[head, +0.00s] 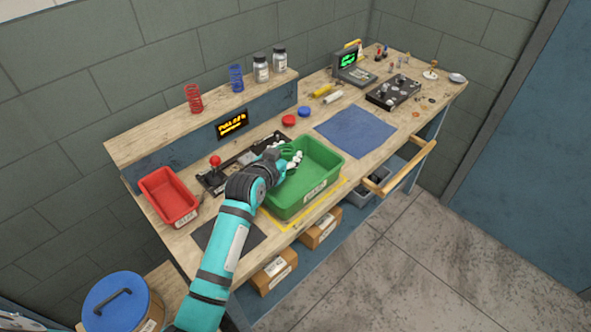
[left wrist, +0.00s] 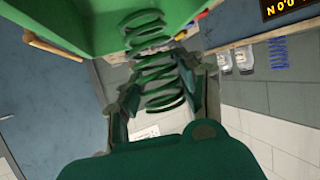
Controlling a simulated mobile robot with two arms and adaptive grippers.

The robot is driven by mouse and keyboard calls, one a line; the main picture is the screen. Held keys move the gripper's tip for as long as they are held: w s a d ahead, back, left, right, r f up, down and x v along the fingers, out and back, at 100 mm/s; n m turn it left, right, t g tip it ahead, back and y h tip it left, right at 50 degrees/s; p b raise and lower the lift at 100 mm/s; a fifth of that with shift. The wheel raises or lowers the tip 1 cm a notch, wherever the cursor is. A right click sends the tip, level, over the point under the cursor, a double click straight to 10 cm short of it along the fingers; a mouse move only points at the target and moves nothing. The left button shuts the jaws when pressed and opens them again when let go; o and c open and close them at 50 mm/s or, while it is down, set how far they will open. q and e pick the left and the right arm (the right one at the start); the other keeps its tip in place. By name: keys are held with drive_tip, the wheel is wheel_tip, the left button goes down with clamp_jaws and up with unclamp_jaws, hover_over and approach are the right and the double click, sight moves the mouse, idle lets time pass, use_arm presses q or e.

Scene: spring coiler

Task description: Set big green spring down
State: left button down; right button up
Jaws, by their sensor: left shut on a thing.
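The big green spring (left wrist: 160,82) is between the fingers of my left gripper (left wrist: 152,100) in the left wrist view. The gripper is shut on it. In the head view my left gripper (head: 291,160) is at the left side of the green bin (head: 310,185), and the green spring (head: 288,151) shows only as a small part there. In the left wrist view the bin (left wrist: 75,25) fills the upper left, close to the spring. I cannot tell whether the spring touches the bin. My right gripper is not in view.
A red bin (head: 168,196) stands at the left of the bench. A red spring (head: 194,98) and a blue spring (head: 236,78) stand on the raised shelf with two jars. A blue mat (head: 355,131) lies clear, right of the green bin. A drawer (head: 385,180) is open at the front.

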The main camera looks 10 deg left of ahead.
use_arm(q)
wheel_tip(320, 180, down, 5)
drive_tip(key=shift+f+p, duration=0.1)
drive_tip(key=shift+p, duration=0.2)
drive_tip(key=shift+f, duration=0.1)
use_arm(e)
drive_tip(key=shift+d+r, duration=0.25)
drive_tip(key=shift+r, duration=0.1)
use_arm(q)
drive_tip(key=shift+f+b, duration=0.35)
drive_tip(key=shift+f, duration=0.25)
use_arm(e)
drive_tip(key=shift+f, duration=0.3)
use_arm(q)
drive_tip(key=c, duration=0.8)
unclamp_jaws()
drive_tip(key=shift+c, duration=0.2)
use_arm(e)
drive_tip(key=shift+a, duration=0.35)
